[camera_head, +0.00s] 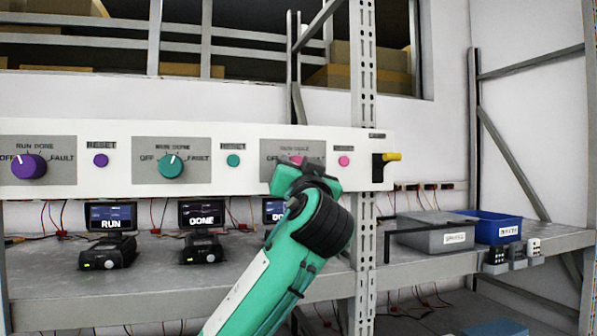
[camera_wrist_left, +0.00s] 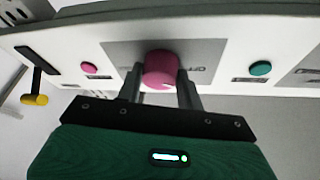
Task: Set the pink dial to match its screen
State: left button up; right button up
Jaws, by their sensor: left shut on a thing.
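The pink dial (camera_wrist_left: 160,66) sits on a grey plate between the two fingers of my left gripper (camera_wrist_left: 161,86) in the left wrist view. The fingers are shut on its sides. In the head view my left gripper (camera_head: 297,168) covers most of the dial, and only a pink sliver (camera_head: 296,159) shows. The dial's pointer direction and most of its plate labels are hidden there. The screen (camera_head: 273,211) below it is partly covered by my arm; the letters that show look like "DO". My right gripper is not in view.
A purple dial (camera_head: 29,167) and a teal dial (camera_head: 171,166) are on the same white panel, with small reset buttons beside them. A yellow-handled lever (camera_head: 391,157) is at the panel's right end. A metal post (camera_head: 364,240) stands right of my arm. Bins (camera_head: 497,228) sit on the shelf.

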pick_arm(q)
jog(key=shift+r+m+g+h+p, duration=0.15)
jog(key=shift+m+g+h, duration=0.65)
jog(key=shift+m, duration=2.3)
jog(key=shift+r+m+g+h+p, duration=0.2)
jog(key=shift+m+g+h, duration=0.65)
jog(key=shift+m, duration=2.25)
jog(key=shift+f+m+g+h+p, duration=0.2)
jog(key=shift+m+g+h, duration=0.6)
jog(key=shift+m, duration=2.3)
jog(key=shift+r+g, duration=0.1)
jog(key=shift+g, duration=0.15)
jog(key=o, duration=1)
jog(key=shift+s, duration=0.15)
